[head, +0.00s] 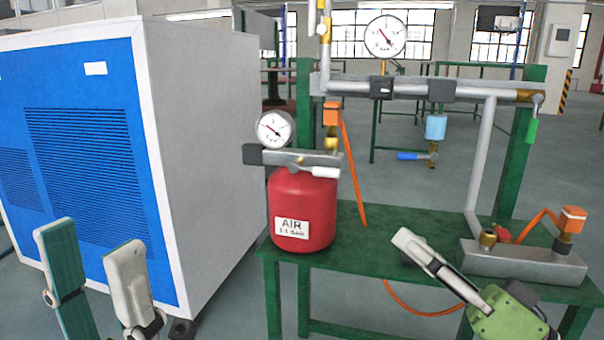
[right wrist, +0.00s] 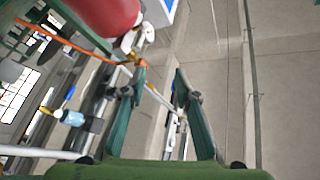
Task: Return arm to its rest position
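My left gripper (head: 92,238) stands at the lower left in the head view, its two fingers apart and nothing between them. It is in front of the blue and grey cabinet. My right gripper (head: 407,248) comes in from the lower right in the head view, above the green table and pointing up and left. In the right wrist view my right gripper (right wrist: 160,73) has its two green fingers spread, with only background pipework seen between them. The red AIR tank (head: 303,205) stands on the table to the left of my right gripper and apart from it.
The cabinet (head: 200,140) fills the left side. The green table (head: 375,230) carries a grey metal block (head: 520,262) near my right gripper. Pipework with a large gauge (head: 385,37) rises behind it. A smaller gauge (head: 275,129) sits above the tank. An orange hose (head: 352,175) hangs between.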

